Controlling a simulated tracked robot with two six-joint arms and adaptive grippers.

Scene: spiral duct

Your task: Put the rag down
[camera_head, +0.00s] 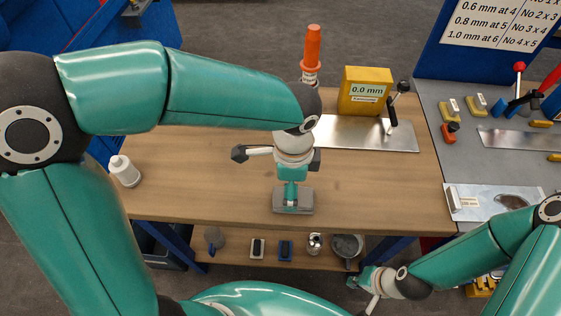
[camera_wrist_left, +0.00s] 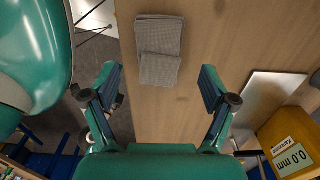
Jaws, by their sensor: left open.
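The rag is a folded grey cloth (camera_head: 293,207) lying flat on the wooden bench near its front edge. In the left wrist view the rag (camera_wrist_left: 160,68) lies beyond my fingertips, between their lines, with one layer folded over another. My left gripper (camera_head: 292,188) points down over the rag in the head view. In the left wrist view its two fingers (camera_wrist_left: 158,78) are wide apart, with nothing between them. I cannot tell the exact height of the fingertips above the cloth. My right gripper (camera_head: 357,283) is low at the bench's front right; its jaw state is too small to tell.
A yellow gauge box (camera_head: 366,92) and a metal plate (camera_head: 385,137) stand at the bench's right rear. An orange-tipped tool (camera_head: 312,50) is at the back. A white bottle (camera_head: 124,170) stands at the left. A lower shelf (camera_head: 265,260) holds small items. The bench right of the rag is clear.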

